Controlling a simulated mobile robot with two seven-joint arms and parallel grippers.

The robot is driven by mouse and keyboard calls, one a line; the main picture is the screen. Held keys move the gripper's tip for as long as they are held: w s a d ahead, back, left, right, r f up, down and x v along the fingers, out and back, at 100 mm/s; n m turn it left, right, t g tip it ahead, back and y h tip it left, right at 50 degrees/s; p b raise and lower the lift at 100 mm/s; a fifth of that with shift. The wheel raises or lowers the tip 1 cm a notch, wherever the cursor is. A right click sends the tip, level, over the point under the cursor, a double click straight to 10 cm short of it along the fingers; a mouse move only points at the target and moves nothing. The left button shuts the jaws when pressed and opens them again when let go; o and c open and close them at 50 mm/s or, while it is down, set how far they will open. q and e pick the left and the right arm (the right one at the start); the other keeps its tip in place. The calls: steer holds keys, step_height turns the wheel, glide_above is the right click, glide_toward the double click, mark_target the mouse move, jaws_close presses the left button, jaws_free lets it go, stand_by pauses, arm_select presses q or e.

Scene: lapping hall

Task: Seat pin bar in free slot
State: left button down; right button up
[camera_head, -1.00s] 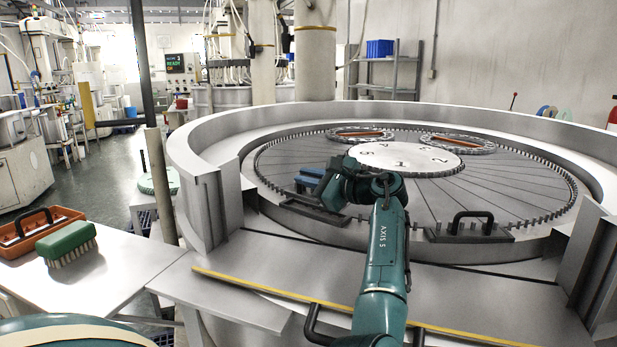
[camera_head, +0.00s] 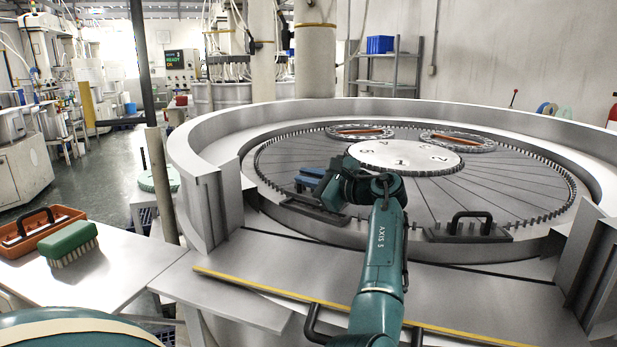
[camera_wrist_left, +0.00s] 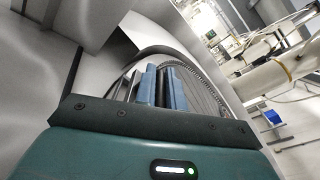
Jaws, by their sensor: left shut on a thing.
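My left gripper (camera_head: 309,179) is low over the near left rim of the round lapping machine, with its blue fingers shut. A dark pin bar (camera_head: 318,212) lies just below the fingers, along the toothed ring; the grip on its handle is hidden, and I cannot tell whether the bar is fully down. Another dark pin bar (camera_head: 470,231) with an upright handle sits on the rim further right. My right gripper is not in view.
A white numbered disc (camera_head: 405,157) and two toothed carriers lie on the grooved plate (camera_head: 500,190). A raised wall (camera_head: 205,140) curves round the machine. At left, a side table (camera_head: 95,280) holds an orange tray (camera_head: 35,230) and a green brush (camera_head: 68,242).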

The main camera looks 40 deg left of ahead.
mark_target(308, 195)
arm_select(q)
steer(key=shift+r, duration=0.2)
steer(key=shift+p, duration=0.55)
steer(key=shift+p, duration=0.4)
stand_by(0.4)
steer(key=shift+f, duration=1.6)
steer(key=c, duration=1.5)
jaws_free()
steer(key=shift+o, duration=0.5)
steer(key=shift+f, duration=0.15)
